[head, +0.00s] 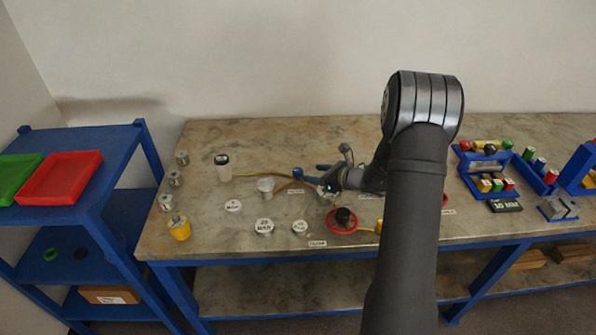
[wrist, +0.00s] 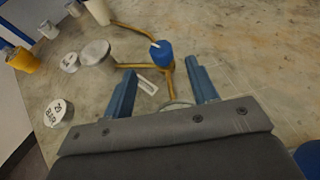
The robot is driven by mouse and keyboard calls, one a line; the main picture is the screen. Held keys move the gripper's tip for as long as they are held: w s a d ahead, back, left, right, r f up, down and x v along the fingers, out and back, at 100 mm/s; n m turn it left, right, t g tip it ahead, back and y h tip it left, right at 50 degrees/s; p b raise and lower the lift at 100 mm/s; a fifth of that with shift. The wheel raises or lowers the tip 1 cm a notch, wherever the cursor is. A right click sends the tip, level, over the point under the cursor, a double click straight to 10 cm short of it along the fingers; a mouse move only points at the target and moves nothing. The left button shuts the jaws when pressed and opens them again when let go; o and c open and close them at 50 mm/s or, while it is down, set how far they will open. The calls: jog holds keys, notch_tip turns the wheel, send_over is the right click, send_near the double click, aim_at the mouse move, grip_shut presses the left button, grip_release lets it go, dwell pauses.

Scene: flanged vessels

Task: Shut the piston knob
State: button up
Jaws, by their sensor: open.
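A blue knob (head: 298,172) with a pale mark on top sits on a brass-coloured pipe near the middle of the table. In the wrist view the blue knob (wrist: 162,55) lies just beyond my fingertips, between their lines and apart from both. My gripper (head: 324,187) is just right of the knob in the head view. In the wrist view my gripper (wrist: 161,76) is open, with nothing between its two blue fingers. The small label plates are too small to read, so I cannot confirm which fitting is named piston.
A red handwheel (head: 342,220) stands in front of my gripper. Round labelled lids (head: 264,226) and a grey flanged vessel (head: 266,186) are to the left. A white cup (head: 223,167) and yellow container (head: 179,228) stand farther left. The table's back strip is clear.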

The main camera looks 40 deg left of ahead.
aim_at(299, 171)
jog(key=x, duration=0.8)
jog(key=shift+a+f, duration=0.1)
jog(key=shift+a, duration=0.2)
jog(key=c, duration=1)
